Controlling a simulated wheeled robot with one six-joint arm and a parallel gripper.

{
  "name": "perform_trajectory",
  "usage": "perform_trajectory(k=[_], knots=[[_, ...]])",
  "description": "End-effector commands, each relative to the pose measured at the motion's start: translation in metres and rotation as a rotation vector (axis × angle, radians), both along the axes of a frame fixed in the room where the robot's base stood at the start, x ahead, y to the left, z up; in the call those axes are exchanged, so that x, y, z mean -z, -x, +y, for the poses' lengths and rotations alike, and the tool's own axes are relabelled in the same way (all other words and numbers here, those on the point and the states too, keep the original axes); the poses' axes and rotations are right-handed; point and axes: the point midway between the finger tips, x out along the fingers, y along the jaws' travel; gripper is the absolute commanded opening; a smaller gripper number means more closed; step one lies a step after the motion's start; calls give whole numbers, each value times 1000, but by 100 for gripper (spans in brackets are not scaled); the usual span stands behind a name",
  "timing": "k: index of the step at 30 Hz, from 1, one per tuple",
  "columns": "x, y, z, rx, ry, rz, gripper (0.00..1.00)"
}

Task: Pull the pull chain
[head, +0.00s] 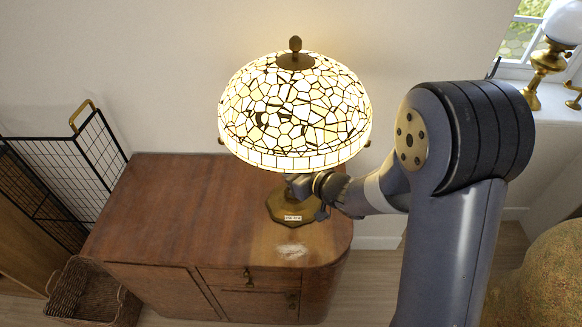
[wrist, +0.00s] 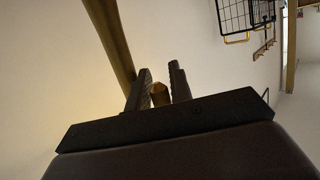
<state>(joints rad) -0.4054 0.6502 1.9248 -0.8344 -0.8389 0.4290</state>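The table lamp has a lit stained-glass shade (head: 296,112) and a brass base (head: 290,207), and stands on a wooden cabinet. My gripper (head: 300,185) reaches in from the right, low under the shade near the stem, and the shade's rim hides part of this area. In the wrist view my gripper's two dark fingers (wrist: 160,78) stand close together. A small brass piece, seemingly the end of the pull chain (wrist: 160,95), fills the narrow gap between them. The chain above it cannot be made out. The lamp's brass stem (wrist: 112,45) runs just left of the fingers.
The wooden cabinet (head: 170,205) has a clear top to the left of the lamp. A black wire rack (head: 95,160) and a wicker basket (head: 90,290) stand at the left. A brass oil lamp (head: 546,62) is on the windowsill at the upper right.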

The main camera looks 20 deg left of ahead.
Motion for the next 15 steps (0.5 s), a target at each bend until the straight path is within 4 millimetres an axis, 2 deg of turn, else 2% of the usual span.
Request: perform_trajectory(k=[1, 7, 15], knots=[[0, 0, 0, 0, 0, 0, 17], [0, 0, 0, 0, 0, 0, 1], [1, 0, 0, 0, 0, 0, 0]])
